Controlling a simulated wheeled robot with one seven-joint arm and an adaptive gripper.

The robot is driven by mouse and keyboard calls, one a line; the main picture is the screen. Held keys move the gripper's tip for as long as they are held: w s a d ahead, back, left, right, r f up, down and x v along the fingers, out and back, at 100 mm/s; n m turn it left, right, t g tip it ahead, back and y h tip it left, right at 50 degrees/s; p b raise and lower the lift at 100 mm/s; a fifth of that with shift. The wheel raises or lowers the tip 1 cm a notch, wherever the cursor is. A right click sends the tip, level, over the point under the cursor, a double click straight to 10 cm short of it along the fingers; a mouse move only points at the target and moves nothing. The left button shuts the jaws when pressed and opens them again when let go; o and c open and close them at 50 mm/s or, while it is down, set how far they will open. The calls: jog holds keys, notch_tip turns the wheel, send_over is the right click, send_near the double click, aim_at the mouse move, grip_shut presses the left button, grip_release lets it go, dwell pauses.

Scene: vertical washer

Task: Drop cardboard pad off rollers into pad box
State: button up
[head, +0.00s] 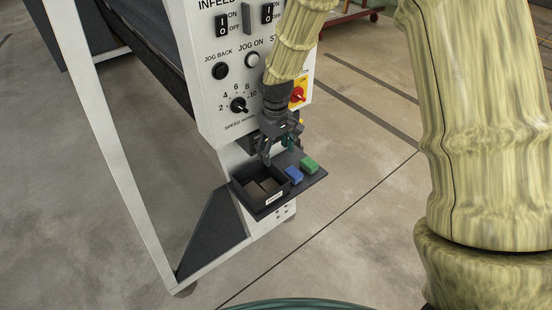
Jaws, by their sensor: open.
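My gripper (278,151) is open and points down, just above the back edge of a small dark shelf. No held object can be made out between its fingers. A black open-topped box (245,194) with a white label sits on the left part of the shelf, below and left of my gripper. Flat grey-brown pieces (259,188) lie inside the box; they look like pads, but their material is too small to tell. No cardboard pad on rollers can be made out.
A blue block (294,175) and a green block (309,164) sit right of the box. The white control panel (213,105), with knobs and switches, rises behind my gripper. A white frame leg (115,150) stands left. Open floor (350,230) lies right.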

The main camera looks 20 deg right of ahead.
jog(key=shift+r, duration=0.4)
jog(key=shift+f, duration=0.1)
jog(key=s+f+m, duration=0.1)
jog(key=s+f, duration=0.7)
jog(key=f, duration=0.5)
jog(key=s+f+m, duration=0.1)
jog(key=s+f, duration=0.4)
jog(key=s, duration=0.4)
jog(key=s+d+f+m, duration=0.1)
jog(key=s+f, duration=0.5)
jog(key=s, duration=0.4)
jog(key=s+d+f+m, duration=0.1)
jog(key=s+f, duration=0.4)
jog(key=s, duration=0.5)
jog(key=shift+f, duration=0.25)
